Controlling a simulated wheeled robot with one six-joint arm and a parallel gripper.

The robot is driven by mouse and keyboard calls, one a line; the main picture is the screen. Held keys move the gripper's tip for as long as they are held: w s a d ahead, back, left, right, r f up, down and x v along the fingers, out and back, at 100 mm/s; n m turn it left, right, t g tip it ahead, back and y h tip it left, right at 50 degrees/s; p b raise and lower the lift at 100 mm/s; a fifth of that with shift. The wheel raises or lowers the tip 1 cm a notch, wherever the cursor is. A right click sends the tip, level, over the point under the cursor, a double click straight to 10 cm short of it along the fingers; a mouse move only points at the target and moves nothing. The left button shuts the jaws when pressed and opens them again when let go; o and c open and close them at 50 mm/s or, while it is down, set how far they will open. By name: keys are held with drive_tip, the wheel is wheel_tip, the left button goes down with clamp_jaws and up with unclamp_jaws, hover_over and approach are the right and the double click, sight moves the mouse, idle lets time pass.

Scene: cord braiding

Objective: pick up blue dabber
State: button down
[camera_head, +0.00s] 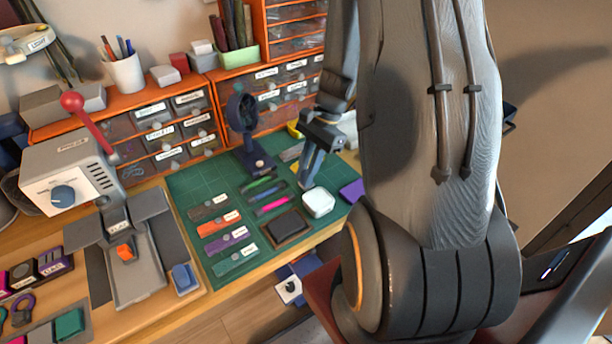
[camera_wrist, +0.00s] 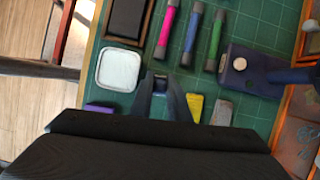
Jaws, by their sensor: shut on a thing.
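My gripper (camera_head: 308,182) points down at the right part of the green mat. In the wrist view its fingers (camera_wrist: 160,94) are closed around a small dark blue thing, which I take to be the blue dabber (camera_wrist: 160,82). Most of it is hidden between the fingers, and I cannot tell whether it touches the mat. A yellow piece (camera_wrist: 195,108) and a grey piece (camera_wrist: 222,112) lie just right of the fingers. A purple piece (camera_wrist: 100,107) lies to the left, partly covered by my gripper.
A white rounded box (camera_head: 318,202) stands close to my gripper. Pink (camera_wrist: 167,26), blue (camera_wrist: 193,33) and green (camera_wrist: 215,42) sticks lie nearby, beside a dark pad (camera_head: 287,226). A dark blue stand (camera_head: 258,162) is at the back, before orange drawers (camera_head: 265,78).

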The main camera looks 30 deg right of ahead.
wheel_tip(320, 180, up, 9)
drive_tip(key=shift+b, duration=0.35)
idle(1.9)
